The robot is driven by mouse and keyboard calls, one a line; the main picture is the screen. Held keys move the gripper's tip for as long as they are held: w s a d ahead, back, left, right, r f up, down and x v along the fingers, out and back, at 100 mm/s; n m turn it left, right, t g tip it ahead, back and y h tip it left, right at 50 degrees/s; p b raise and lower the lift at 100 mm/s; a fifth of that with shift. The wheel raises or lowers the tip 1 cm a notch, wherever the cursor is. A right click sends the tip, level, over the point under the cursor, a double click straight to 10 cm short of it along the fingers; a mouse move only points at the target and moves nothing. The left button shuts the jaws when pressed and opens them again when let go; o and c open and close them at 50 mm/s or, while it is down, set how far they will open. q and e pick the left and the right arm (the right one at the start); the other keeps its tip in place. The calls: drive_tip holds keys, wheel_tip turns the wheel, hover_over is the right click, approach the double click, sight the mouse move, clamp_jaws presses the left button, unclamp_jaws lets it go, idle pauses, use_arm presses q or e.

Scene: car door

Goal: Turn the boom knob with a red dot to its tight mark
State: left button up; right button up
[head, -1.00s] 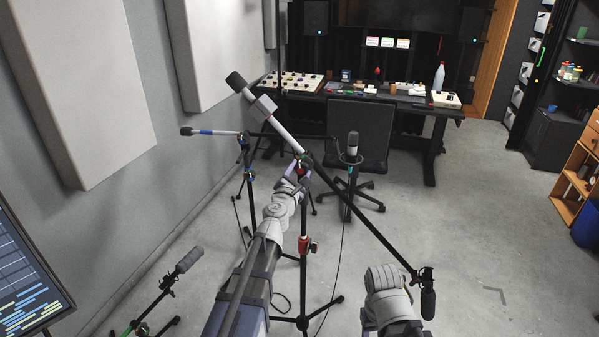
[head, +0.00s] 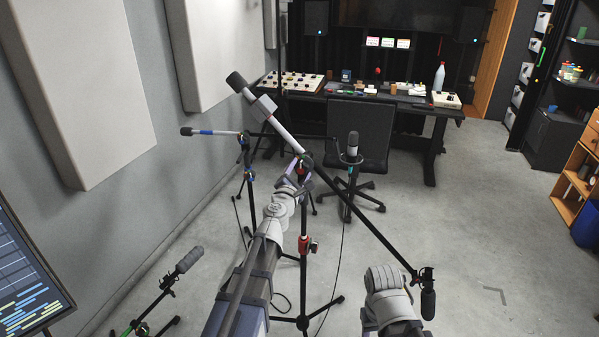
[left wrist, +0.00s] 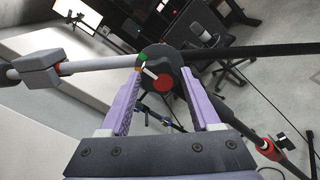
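The boom knob (left wrist: 154,68) is dark and round, with a red dot on its face, seen in the left wrist view. A white pointer line on it runs to the upper left, towards small green and orange marks at its rim. My left gripper (left wrist: 162,80) has its purple fingers on either side of the knob. They look spread, with gaps beside the knob, so it is open. In the head view the left gripper (head: 301,174) is at the boom joint and hides much of the knob. My right gripper is not in view; only part of its arm shows.
The long boom (head: 365,222) slopes across the room on a stand with a red collar (head: 304,245). Another stand with a blue-banded microphone (head: 205,132) is to the left. A chair (head: 356,140) and a desk (head: 435,113) are behind. Open floor lies to the right.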

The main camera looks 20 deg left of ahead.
use_arm(q)
drive_tip(key=o, duration=0.3)
drive_tip(key=shift+s, duration=0.1)
drive_tip(key=s, duration=0.7)
drive_tip(key=shift+s, duration=0.4)
drive_tip(key=shift+w, duration=0.1)
